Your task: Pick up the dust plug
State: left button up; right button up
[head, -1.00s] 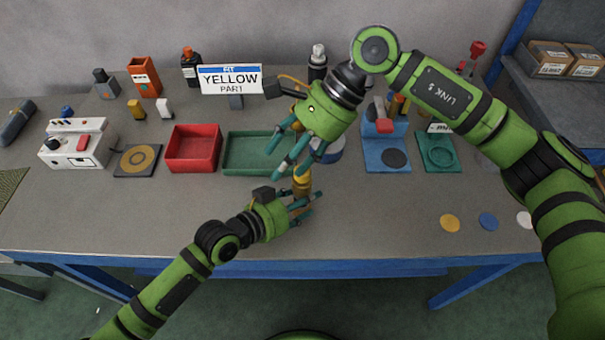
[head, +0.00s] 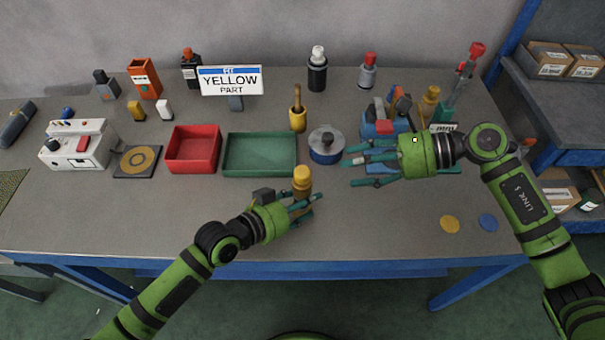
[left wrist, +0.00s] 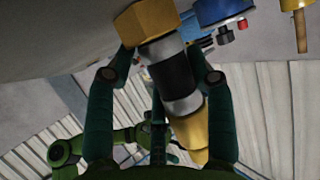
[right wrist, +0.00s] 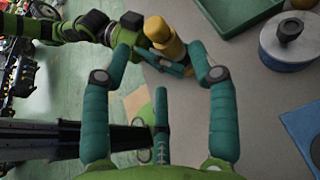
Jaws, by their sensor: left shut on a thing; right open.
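My left gripper (head: 305,203) is shut on a yellow, black and silver part (head: 302,180), held upright above the front of the bench. In the left wrist view the part (left wrist: 172,75) shows a yellow hex end, a black band, a silver band and a yellow tapered end between the fingers. I cannot tell whether a dust plug is one of its pieces. My right gripper (head: 350,165) is open and empty, right of the held part and just in front of the round blue-and-silver tin (head: 326,150). The held part also shows in the right wrist view (right wrist: 163,36), beyond the open fingers.
Red tray (head: 193,168) and green tray (head: 235,172) stand left of the tin. A yellow pestle-like item (head: 297,112) stands behind. A blue stand (head: 375,130) is partly behind my right gripper. Yellow (head: 450,223) and blue (head: 488,222) discs lie front right.

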aim_at(311, 182)
jog(key=shift+x, duration=4.65)
jog(key=shift+s+r, duration=0.1)
jog(key=shift+s, duration=0.1)
jog(key=shift+c, duration=0.4)
jog(key=c, duration=0.5)
jog(key=shift+r, duration=0.15)
jog(key=shift+c, duration=1.1)
